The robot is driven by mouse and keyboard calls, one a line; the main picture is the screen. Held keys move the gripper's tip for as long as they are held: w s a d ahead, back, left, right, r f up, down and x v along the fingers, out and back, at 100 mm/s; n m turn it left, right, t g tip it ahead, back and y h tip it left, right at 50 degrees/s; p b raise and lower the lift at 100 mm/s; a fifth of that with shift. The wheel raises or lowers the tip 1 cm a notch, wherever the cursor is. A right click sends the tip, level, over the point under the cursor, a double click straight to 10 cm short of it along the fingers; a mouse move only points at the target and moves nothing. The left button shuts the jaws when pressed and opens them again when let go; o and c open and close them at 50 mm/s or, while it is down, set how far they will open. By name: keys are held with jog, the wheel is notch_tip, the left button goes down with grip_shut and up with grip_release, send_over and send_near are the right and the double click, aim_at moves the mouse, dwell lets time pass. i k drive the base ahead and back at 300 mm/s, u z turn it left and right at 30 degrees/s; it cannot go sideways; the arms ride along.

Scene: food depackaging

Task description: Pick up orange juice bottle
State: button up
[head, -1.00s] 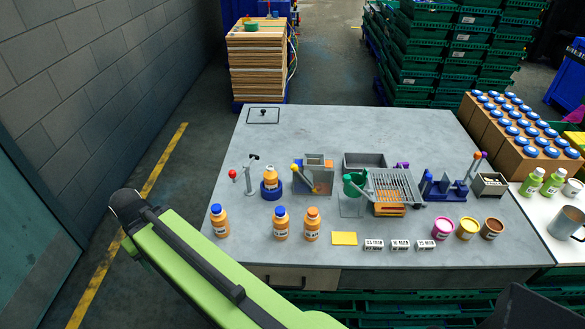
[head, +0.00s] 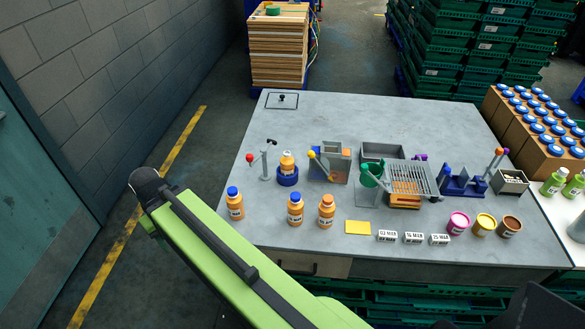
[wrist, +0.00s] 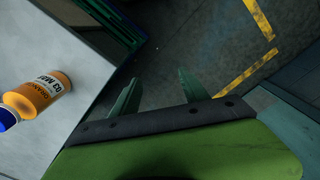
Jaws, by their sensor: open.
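Several orange bottles stand upright on the grey table. The leftmost bottle (head: 235,208) has a blue cap and stands near the table's left edge. A second blue-capped bottle (head: 295,212) and an orange-capped bottle (head: 327,214) stand to its right. Another orange bottle (head: 287,163) sits in a blue round holder (head: 288,179). In the wrist view one blue-capped bottle (wrist: 47,89) shows at the left, its label reading "ORAN…" and "03 MAR". My gripper (wrist: 158,90) is open and empty, over the floor beside the table edge, apart from that bottle.
The grey table (head: 335,115) also holds a yellow card (head: 358,227), date blocks (head: 413,237), several small jars (head: 458,223) and fixtures such as a wire rack (head: 410,178). A block wall (head: 110,60) stands at the left. The floor between wall and table is clear.

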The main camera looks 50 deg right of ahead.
aim_at(287, 162)
jog(key=u, duration=0.15)
jog(key=k, duration=1.05)
jog(key=z, duration=2.85)
jog(key=k, duration=1.3)
jog(key=u, duration=0.8)
jog(key=i, duration=1)
jog(key=u, duration=0.05)
